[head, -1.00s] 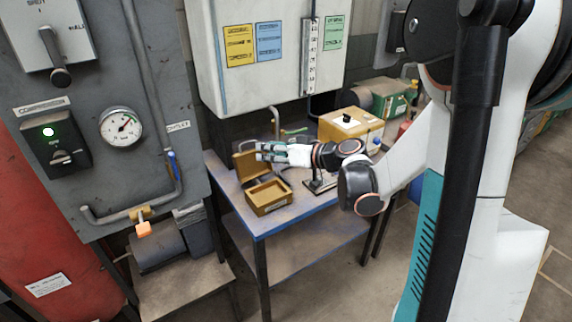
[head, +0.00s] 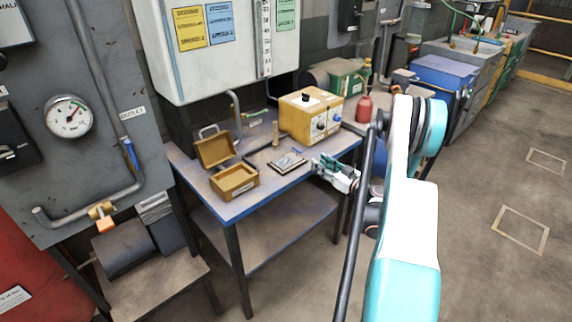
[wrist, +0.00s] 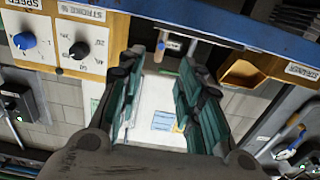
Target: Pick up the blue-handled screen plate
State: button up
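My gripper (head: 322,166) is at the table's front right edge in the head view, beside a flat grey plate on a dark base (head: 287,162). In the wrist view my gripper (wrist: 160,65) is open, with its green and black fingers apart and nothing between them. A small wooden piece with a blue spot (wrist: 167,45) shows beyond the fingertips in the wrist view. An open wooden box (head: 234,182) stands left of the plate.
The blue-edged table (head: 200,188) stands against the wall. A yellow control box (head: 308,118) with knobs stands behind my gripper; it also shows in the wrist view (wrist: 70,40). A red bottle (head: 364,108) is to its right. A white cabinet (head: 215,70) hangs above.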

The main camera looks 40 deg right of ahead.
aim_at(297, 150)
jog(key=w, duration=0.2)
jog(key=w+b, duration=0.1)
jog(key=w, duration=0.5)
jog(key=shift+a+b, duration=0.3)
jog(key=shift+b, duration=0.05)
jog(key=w, duration=0.1)
jog(key=w+b, duration=0.1)
jog(key=w, duration=0.1)
jog(key=w+b, duration=0.1)
jog(key=shift+w+a+f, duration=0.3)
jog(key=shift+w+r, duration=0.1)
jog(key=shift+w, duration=0.3)
grip_shut()
